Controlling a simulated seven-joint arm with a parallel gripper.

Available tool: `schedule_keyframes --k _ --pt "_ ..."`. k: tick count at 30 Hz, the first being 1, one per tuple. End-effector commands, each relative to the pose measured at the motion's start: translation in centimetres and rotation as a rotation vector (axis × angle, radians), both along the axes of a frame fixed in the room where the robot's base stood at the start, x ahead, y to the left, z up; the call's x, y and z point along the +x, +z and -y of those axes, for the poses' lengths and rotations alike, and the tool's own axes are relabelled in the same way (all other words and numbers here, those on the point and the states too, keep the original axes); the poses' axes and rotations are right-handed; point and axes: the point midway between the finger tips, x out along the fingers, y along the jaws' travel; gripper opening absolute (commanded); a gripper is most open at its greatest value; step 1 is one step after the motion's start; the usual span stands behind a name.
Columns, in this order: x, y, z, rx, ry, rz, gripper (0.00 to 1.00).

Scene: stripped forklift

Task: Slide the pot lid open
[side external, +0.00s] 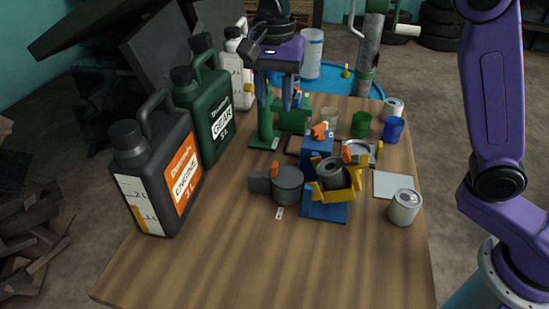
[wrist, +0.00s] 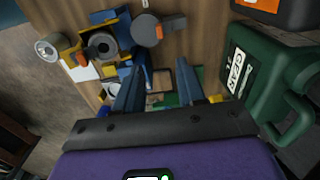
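A grey round pot (side external: 288,186) with a flat top sits on the wooden table, left of the blue and yellow holder. An orange knob (side external: 275,169) stands at its top edge, and a darker grey block (side external: 260,182) juts from its left side. It looks like the lidded pot; it also shows in the wrist view (wrist: 147,32). I cannot make out a lid gap. My gripper (side external: 277,104) hangs above the table's far part, behind the pot and apart from it. Its blue fingers, also in the wrist view (wrist: 158,78), are spread with nothing seen held between them.
A yellow and blue holder (side external: 326,210) with a dark ring stands right of the pot. Engine oil (side external: 160,185) and gear oil (side external: 208,115) jugs line the left. Cans (side external: 404,207) and cups (side external: 361,124) stand at right. The near table is clear.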

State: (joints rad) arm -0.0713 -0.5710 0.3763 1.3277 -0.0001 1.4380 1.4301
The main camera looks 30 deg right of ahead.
Motion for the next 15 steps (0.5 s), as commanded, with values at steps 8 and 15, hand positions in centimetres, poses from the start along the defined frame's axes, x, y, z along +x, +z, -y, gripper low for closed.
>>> schedule_keyframes --k 8,15 --pt "-0.1 -5.2 0.1 -0.003 0.002 -0.004 0.39" --pt "-0.1 -9.7 0.1 -0.004 0.002 -0.005 0.39"
